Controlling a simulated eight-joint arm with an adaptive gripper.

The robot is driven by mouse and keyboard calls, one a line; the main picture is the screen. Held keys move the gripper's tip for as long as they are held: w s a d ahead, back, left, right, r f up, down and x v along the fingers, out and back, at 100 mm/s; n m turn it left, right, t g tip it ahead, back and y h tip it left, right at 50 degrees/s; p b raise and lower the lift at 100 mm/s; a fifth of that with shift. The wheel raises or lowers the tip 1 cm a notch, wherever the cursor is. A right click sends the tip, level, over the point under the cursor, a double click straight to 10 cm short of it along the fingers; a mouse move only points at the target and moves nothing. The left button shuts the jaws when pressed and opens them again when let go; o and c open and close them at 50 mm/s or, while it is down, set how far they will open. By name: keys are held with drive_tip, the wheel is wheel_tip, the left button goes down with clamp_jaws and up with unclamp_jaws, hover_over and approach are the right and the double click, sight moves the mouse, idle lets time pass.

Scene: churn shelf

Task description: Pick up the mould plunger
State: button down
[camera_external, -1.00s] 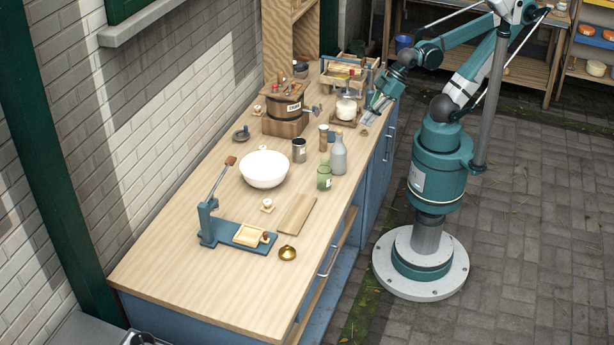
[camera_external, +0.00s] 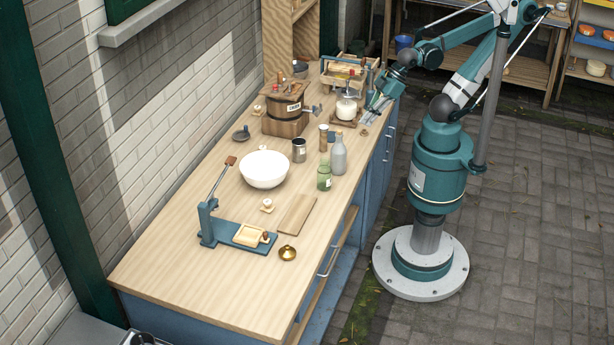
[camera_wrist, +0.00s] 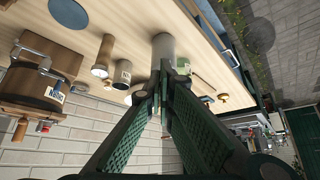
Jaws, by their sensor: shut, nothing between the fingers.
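I cannot tell for certain which piece is the mould plunger. One candidate is a small square wooden piece with a pale knob (camera_external: 267,205) on the worktop in front of the white bowl. Another similar small piece (camera_external: 257,110) lies left of the churn. A small dark-knobbed piece (camera_external: 265,238) sits at the right end of the blue lever press (camera_external: 224,230), beside a pale square mould (camera_external: 248,235). My gripper (camera_external: 370,111) is over the far right edge of the worktop, well away from these. In the wrist view my gripper (camera_wrist: 165,78) is shut and empty.
The wooden churn (camera_external: 285,108), glass jar (camera_external: 346,108), grey bottle (camera_external: 338,155), tin can (camera_external: 299,150), green jar (camera_external: 324,178) and white bowl (camera_external: 264,169) stand between. A board (camera_external: 297,214) and brass piece (camera_external: 287,253) lie nearer. The front worktop (camera_external: 195,290) is clear.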

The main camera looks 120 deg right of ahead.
drive_tip(key=c, duration=3.2)
unclamp_jaws()
drive_tip(key=o, duration=1.4)
drive_tip(key=shift+w+r, duration=0.1)
